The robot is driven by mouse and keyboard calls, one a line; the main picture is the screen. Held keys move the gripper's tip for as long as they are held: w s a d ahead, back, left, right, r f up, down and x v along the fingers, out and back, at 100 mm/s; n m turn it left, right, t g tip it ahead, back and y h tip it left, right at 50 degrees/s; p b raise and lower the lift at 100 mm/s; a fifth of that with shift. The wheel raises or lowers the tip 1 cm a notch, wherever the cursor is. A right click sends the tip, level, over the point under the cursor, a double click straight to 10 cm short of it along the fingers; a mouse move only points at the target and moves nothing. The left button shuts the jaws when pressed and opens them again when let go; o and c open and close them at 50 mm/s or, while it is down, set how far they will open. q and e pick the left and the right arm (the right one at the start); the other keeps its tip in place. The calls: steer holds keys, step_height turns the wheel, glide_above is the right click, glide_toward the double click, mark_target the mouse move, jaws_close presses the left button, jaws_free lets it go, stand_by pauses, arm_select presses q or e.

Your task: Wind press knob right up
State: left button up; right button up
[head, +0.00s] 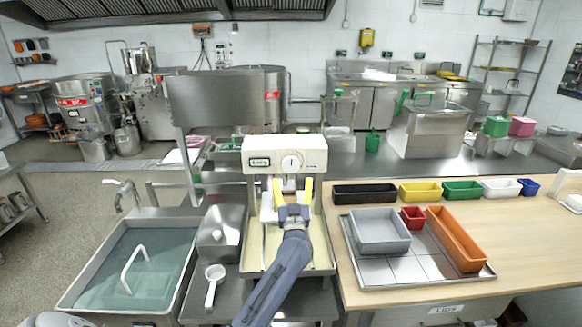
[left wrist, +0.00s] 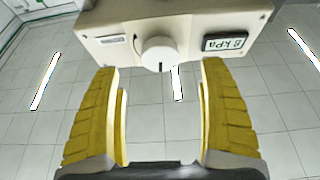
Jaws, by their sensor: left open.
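The press is a cream box (head: 262,145) with a small display (head: 259,162) on the left of its front and a round white knob (head: 291,162) to the right of it. In the left wrist view the knob (left wrist: 159,54) has a dark mark, and the display (left wrist: 226,41) appears upside down, with a kPa reading. My left gripper (head: 292,185) is just below the knob, its yellow fingers pointing up toward the box. In the left wrist view its fingers (left wrist: 160,90) are apart, with the knob beyond the gap and nothing between them. My right gripper is not in view.
A sink of water (head: 130,265) and a steel box (head: 222,232) stand to the left. A wooden table (head: 400,302) on the right bears a tray (head: 375,275) with grey, red and orange bins. Several coloured bins line its back edge. A metal panel (head: 215,97) stands behind left.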

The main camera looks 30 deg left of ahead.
mark_target(291, 168)
arm_select(q)
steer(key=shift+x, duration=3.9)
steer(key=c, duration=1.3)
steer(key=shift+n, duration=0.4)
